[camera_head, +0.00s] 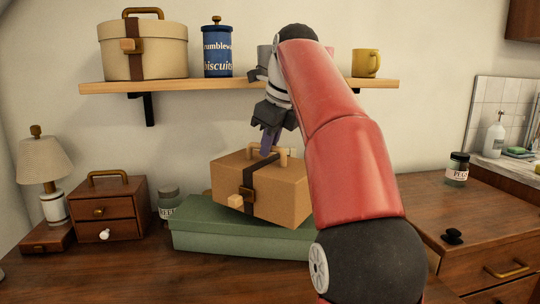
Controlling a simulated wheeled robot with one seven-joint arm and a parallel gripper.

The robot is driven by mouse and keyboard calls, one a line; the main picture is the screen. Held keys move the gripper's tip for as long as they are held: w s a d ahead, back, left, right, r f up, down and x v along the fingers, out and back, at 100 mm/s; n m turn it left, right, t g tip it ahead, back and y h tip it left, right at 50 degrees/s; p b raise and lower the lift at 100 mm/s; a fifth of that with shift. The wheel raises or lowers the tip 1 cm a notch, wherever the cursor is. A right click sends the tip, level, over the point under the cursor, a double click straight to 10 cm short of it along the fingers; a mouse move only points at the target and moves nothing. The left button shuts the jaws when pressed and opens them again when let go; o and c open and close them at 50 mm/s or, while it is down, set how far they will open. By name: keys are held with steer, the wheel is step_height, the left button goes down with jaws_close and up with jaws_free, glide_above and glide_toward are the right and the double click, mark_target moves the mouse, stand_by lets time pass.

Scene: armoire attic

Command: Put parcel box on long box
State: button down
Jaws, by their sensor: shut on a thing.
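The parcel box (285,194) is a tan box with a dark strap, a clasp and a tan handle on top. It is tilted, its left side higher in the picture, right above the long box. My gripper (268,146) is above it and shut on its handle. The long box (195,234) is a low green box lying on the wooden dresser top. The parcel box hides part of its top; I cannot tell whether the two touch. My red arm hides the right end of the long box.
A wall shelf (200,86) holding a round case (145,48) and a blue tin (217,52) is above. A dark jar (457,169) stands at right.

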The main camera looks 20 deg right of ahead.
steer(key=shift+s+f, duration=0.1)
steer(key=shift+f, duration=0.8)
steer(key=shift+w+d+f, duration=0.1)
steer(key=shift+w+f, duration=0.1)
steer(key=shift+f, duration=0.25)
steer(key=shift+f, duration=0.2)
steer(key=c, duration=1.5)
jaws_free()
steer(key=shift+o, duration=0.2)
